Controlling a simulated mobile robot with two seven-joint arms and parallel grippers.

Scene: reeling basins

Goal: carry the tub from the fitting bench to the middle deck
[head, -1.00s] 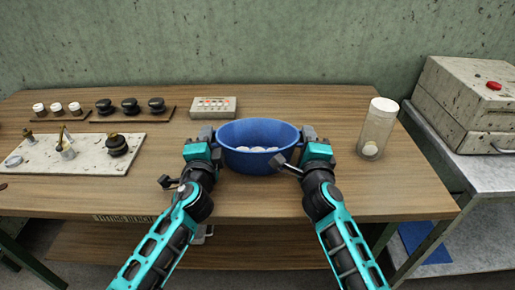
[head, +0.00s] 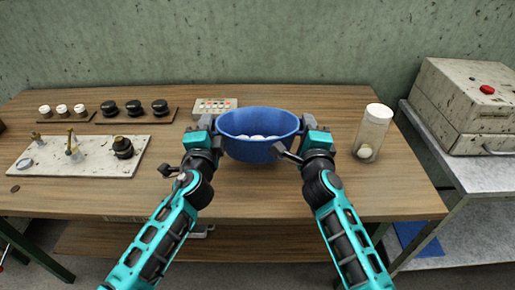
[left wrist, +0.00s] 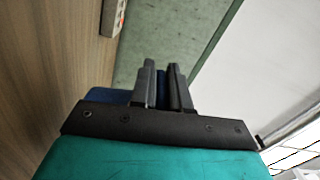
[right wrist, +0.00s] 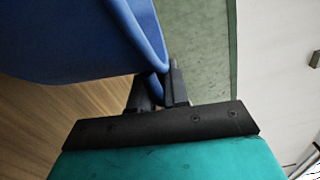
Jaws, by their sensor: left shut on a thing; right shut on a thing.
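The blue tub (head: 258,150) holds several white round pieces and is held upright above the wooden fitting bench (head: 235,205). My left gripper (head: 208,122) is shut on the tub's left rim; in the left wrist view its fingers (left wrist: 161,85) close on a bit of blue. My right gripper (head: 307,122) is shut on the right rim; in the right wrist view the tub wall (right wrist: 90,40) fills the upper left beside the fingers (right wrist: 160,88). The middle deck is not clearly identifiable in these views.
A clear jar with a white lid (head: 373,132) stands right of the tub. A panel with fittings (head: 80,155), black knobs (head: 133,107) and a button box (head: 214,105) are left and behind. A grey machine (head: 470,105) stands on a side table at right.

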